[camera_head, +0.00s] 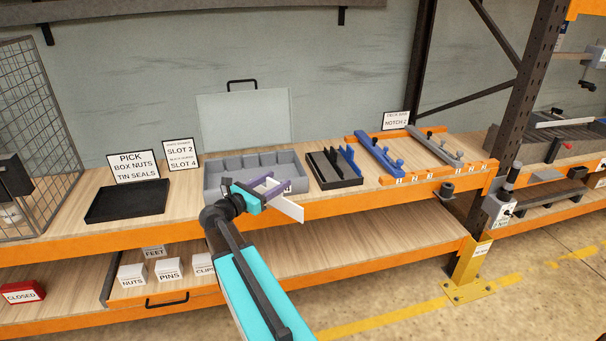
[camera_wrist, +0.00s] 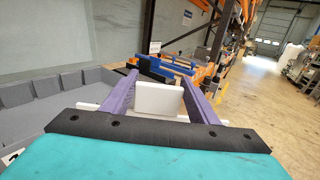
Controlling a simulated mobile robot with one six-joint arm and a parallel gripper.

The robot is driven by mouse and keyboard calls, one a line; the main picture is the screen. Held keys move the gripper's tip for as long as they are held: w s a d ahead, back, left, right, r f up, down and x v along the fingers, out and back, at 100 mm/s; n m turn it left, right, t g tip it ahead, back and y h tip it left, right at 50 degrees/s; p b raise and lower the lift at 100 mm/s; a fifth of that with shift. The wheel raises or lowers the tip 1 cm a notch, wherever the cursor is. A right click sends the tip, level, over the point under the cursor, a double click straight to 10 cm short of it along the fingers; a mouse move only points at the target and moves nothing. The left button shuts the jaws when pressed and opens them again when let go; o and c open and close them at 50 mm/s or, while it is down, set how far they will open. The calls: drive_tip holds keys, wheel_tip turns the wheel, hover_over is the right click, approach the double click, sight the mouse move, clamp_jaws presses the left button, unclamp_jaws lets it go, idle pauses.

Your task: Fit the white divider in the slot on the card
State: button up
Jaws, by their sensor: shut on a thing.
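My gripper (camera_head: 264,190) has purple fingers and is shut on the white divider (camera_head: 288,207), a flat white plate held at the front edge of the grey slotted box. In the wrist view the white divider (camera_wrist: 158,98) stands between the two fingers of my gripper (camera_wrist: 160,88). The grey box (camera_head: 213,181) sits on the upper shelf, with several compartments along its back; my arm hides part of its front. It also shows at the left of the wrist view (camera_wrist: 20,122). The card (camera_head: 181,154) behind it reads SLOT 2 and SLOT 4; its smaller lines are too small to read surely.
A black tray (camera_head: 128,202) lies left, a black holder with blue bars (camera_head: 333,168) right, then an orange-framed fixture (camera_head: 432,172). Bare wood lies between tray and box.

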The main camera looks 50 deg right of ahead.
drive_tip(key=w+a+f+n+t+y, duration=0.1)
drive_tip(key=a+f+n+t, duration=0.1)
drive_tip(key=a, duration=1.2)
drive_tip(key=w+a+f+n+t+y+b, duration=0.1)
drive_tip(key=a+t, duration=0.4)
drive_tip(key=a, duration=0.9)
drive_tip(key=w+a+f+n+t+y+b, duration=0.1)
drive_tip(key=w+a+f+n+t, duration=0.1)
drive_tip(key=a, duration=1.3)
wheel_tip(320, 180, down, 2)
drive_tip(key=shift+f+n+t+y, duration=0.25)
drive_tip(key=shift+n+t+y, duration=0.15)
drive_tip(key=shift+n+t, duration=0.5)
drive_tip(key=shift+s, duration=0.15)
